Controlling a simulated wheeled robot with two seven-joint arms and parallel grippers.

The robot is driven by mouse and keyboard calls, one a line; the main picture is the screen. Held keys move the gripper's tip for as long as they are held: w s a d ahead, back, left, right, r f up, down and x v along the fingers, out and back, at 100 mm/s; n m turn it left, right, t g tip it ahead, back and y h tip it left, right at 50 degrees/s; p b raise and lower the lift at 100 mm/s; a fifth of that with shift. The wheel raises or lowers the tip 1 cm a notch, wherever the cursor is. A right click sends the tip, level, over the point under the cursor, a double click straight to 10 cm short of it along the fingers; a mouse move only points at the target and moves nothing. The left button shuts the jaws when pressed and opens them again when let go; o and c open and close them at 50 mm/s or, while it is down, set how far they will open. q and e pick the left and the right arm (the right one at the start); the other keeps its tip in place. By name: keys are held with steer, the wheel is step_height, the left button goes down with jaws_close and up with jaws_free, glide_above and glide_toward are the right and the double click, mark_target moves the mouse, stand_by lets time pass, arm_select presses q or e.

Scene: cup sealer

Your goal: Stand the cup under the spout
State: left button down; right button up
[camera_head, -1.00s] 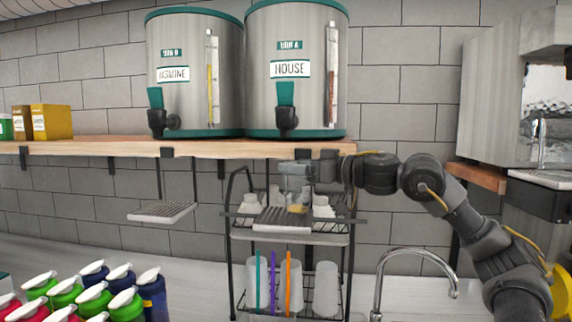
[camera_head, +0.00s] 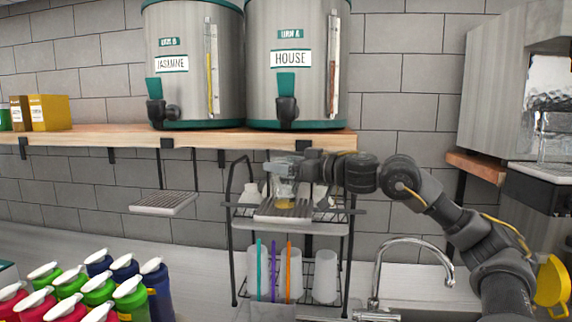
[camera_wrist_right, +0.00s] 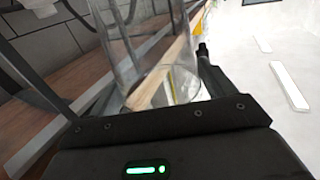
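The clear cup (camera_head: 285,187) is upright, with a yellowish patch at its bottom. It is at the slatted drip tray (camera_head: 268,216) that hangs below the shelf under the HOUSE urn; I cannot tell whether its base touches the tray. The spout (camera_head: 287,108) of that urn is above the shelf, over the cup. My right gripper (camera_head: 297,166) reaches in from the right and is closed around the cup. In the right wrist view the cup (camera_wrist_right: 150,50) stands between the dark fingers. My left gripper is not in view.
The wooden shelf (camera_head: 90,143) edge runs just above my right gripper. A wire rack (camera_head: 234,262) with cups and coloured straws stands behind and below the tray. A second drip tray (camera_head: 162,203) hangs to the left. A faucet (camera_head: 378,262) rises at the right, and capped bottles (camera_head: 130,298) fill the lower left.

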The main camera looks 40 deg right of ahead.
steer(key=shift+o, duration=0.9)
steer(key=shift+s, duration=0.15)
steer(key=shift+r, duration=0.1)
steer(key=shift+r, duration=0.2)
steer(key=b+v, duration=0.6)
steer(key=v, duration=0.6)
steer(key=shift+b, duration=0.4)
steer(key=shift+f, duration=0.1)
